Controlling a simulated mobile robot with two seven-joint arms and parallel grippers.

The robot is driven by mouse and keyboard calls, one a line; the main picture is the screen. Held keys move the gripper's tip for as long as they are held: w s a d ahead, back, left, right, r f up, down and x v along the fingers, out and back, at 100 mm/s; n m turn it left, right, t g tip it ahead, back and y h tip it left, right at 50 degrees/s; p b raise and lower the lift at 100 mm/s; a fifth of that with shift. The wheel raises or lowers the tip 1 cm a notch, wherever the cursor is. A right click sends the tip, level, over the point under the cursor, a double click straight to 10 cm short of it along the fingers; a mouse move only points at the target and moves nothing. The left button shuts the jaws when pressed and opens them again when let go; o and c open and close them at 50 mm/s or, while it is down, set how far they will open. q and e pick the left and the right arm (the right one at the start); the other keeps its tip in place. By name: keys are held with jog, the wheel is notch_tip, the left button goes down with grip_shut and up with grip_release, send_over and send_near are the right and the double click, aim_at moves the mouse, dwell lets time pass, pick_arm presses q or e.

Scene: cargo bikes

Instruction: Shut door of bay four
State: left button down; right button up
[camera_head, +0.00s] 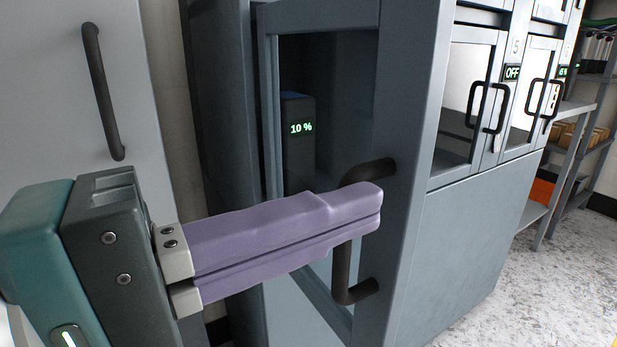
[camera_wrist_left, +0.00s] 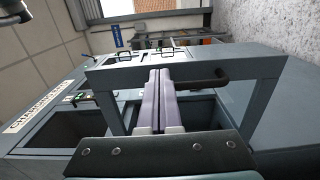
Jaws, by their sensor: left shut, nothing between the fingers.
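A grey-framed glass door (camera_head: 408,130) with a dark bar handle (camera_head: 352,285) fills the middle of the head view. It appears to stand open, swung out from the cabinet; its bay number is not visible. In the left wrist view the door frame (camera_wrist_left: 268,95) and handle (camera_wrist_left: 208,81) show just beyond the fingers. My left gripper (camera_head: 372,203) has its purple fingers together and empty. In the head view they cross in front of the handle and hide its middle; I cannot tell whether they touch it. My right gripper is not in view.
A dark unit reading 10 % (camera_head: 300,135) shows behind the door's frame. Other bays with an OFF display (camera_head: 512,73) and dark handles are to the right. A pale panel with a handle (camera_head: 103,90) is at left. Shelving (camera_head: 590,140) and clear floor (camera_head: 570,270) lie far right.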

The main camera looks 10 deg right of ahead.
pick_arm(q)
jog(key=shift+x, duration=1.25)
